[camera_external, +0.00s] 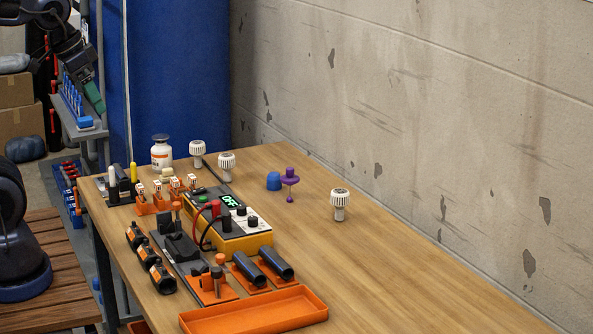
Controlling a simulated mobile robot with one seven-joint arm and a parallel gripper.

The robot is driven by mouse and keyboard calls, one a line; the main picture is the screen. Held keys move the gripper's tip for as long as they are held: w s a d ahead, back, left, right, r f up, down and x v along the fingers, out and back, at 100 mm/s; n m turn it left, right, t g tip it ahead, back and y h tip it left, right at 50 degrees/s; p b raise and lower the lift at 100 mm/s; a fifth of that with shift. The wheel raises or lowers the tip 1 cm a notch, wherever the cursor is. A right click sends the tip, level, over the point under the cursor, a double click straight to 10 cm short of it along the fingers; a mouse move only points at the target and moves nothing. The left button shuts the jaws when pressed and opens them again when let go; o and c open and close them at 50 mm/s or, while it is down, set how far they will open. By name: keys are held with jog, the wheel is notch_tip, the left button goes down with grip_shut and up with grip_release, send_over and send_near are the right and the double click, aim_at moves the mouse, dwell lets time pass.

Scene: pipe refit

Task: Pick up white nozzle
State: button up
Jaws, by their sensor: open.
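Three white pieces with ribbed round heads and narrower stems stand upright on the wooden table. One white ribbed piece (340,203) is alone at the right near the wall. The other two, a nearer one (227,163) and a farther one (197,151), stand close together at the back left. Several small white-topped pieces (157,188) sit in orange holders at the left. I cannot tell which of these is the white nozzle. My gripper (94,99), dark with a green part, is at the upper left, away from the table and all the white pieces. It is open and appears empty.
A purple piece (290,178) and a blue cap (273,181) stand mid-table. A yellow meter (231,243), black fittings (150,262) and an orange tray (254,315) crowd the left and front. The wall (450,130) borders the table's back; its right front is clear.

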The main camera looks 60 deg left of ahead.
jog(key=c, duration=0.4)
jog(key=shift+w, duration=0.1)
jog(key=m+t+h, duration=0.1)
jog(key=m+h, duration=0.2)
jog(key=m, duration=0.1)
send_over(344, 200)
jog(key=s+a, duration=0.4)
notch_tip(344, 200, down, 30)
jog(key=shift+a+x, duration=0.15)
jog(key=shift+x, duration=2.45)
jog(key=shift+a+x, duration=0.2)
jog(key=shift+x, duration=2.35)
